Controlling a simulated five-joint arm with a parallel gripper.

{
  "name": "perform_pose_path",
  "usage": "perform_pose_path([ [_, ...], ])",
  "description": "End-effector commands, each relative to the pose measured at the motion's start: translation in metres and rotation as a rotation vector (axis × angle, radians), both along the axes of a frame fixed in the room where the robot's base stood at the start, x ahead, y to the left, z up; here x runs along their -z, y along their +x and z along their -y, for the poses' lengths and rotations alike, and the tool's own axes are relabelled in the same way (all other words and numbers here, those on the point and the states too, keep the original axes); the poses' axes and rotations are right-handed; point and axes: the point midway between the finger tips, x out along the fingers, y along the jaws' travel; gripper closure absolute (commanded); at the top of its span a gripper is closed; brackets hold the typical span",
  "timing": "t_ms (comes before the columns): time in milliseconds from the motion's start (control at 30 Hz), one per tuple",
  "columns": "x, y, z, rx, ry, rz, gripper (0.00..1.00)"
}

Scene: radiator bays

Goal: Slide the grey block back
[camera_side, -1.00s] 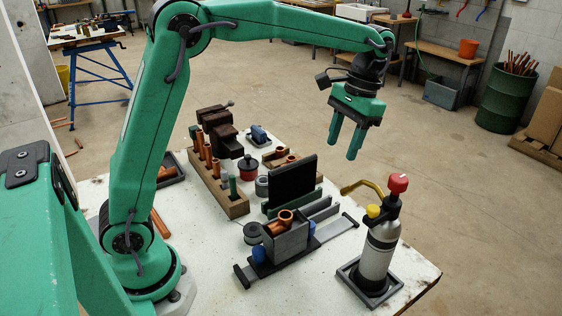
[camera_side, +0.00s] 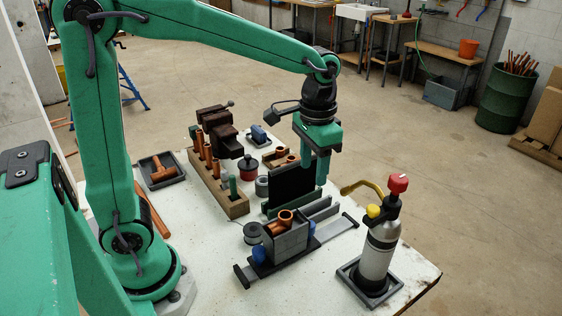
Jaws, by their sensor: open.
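The grey block (camera_side: 288,244) sits on a dark flat rail (camera_side: 334,229) that runs from front left to back right on the white bench. It has a blue knob (camera_side: 259,254) on its left and another (camera_side: 312,228) on its right. A copper fitting (camera_side: 281,222) rests in its top. My gripper (camera_side: 314,176) is open and empty, pointing down, above and behind the block. Its green fingers overlap the right end of an upright black panel (camera_side: 290,188) in the picture. I cannot tell whether they touch it.
A gas torch bottle (camera_side: 377,252) with a red knob stands in a dark tray at the right. Grey slats (camera_side: 321,208) stand between panel and rail.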

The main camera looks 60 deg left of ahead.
Motion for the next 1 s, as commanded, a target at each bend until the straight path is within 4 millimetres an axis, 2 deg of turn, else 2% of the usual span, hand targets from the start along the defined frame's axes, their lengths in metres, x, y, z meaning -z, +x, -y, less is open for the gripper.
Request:
perform_pose_path([
  [433,0.076,0.000,0.000,-0.001,0.001,-0.004,0.51],
  [533,0.084,0.000,0.000,-0.001,0.000,-0.002,0.51],
  [833,0.088,0.000,0.000,-0.001,0.000,-0.001,0.51],
  [1000,0.098,0.000,0.000,-0.001,0.000,-0.003,0.51],
])
